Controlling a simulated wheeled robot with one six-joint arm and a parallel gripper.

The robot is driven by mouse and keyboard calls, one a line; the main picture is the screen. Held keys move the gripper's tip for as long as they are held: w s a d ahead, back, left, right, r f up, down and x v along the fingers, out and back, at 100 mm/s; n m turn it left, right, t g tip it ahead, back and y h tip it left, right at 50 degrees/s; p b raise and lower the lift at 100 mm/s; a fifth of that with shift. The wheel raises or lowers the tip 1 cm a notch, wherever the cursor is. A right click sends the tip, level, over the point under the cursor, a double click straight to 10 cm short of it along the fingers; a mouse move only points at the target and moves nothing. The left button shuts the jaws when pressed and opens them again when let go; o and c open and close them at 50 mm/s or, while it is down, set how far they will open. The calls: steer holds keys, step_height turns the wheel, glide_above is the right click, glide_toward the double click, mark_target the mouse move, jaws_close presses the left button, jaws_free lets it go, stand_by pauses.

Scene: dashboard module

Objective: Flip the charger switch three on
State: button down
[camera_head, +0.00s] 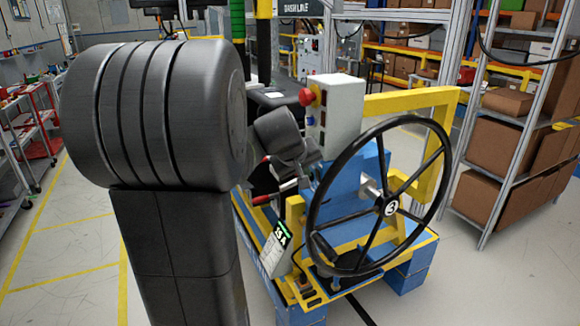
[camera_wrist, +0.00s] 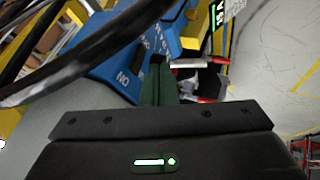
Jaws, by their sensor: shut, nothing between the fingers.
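I cannot tell which switch is number three. In the wrist view, my gripper (camera_wrist: 160,75) has its dark green fingers together and empty. The fingertips are at the edge of a blue panel (camera_wrist: 112,62) with an upside-down "ON" label. Small dark details beside the fingers are too blurred to read. In the head view, my arm hides most of the gripper.
A black steering wheel (camera_head: 440,190) stands in front of the blue and yellow base. Its rim (camera_wrist: 70,72) crosses close by in the wrist view. Red-handled levers (camera_wrist: 210,99) lie right of the fingers.

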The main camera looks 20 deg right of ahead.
mark_target(316, 168)
steer(key=shift+d+r, duration=0.15)
steer(key=shift+d, duration=0.65)
steer(key=shift+d, duration=0.1)
steer(key=shift+d+r+p, duration=0.2)
steer(key=shift+d+p, duration=0.1)
steer(key=shift+d, duration=0.05)
steer(key=shift+r, duration=0.15)
steer(key=shift+r+p, duration=0.6)
steer(key=shift+r, duration=0.05)
steer(key=shift+a, duration=0.1)
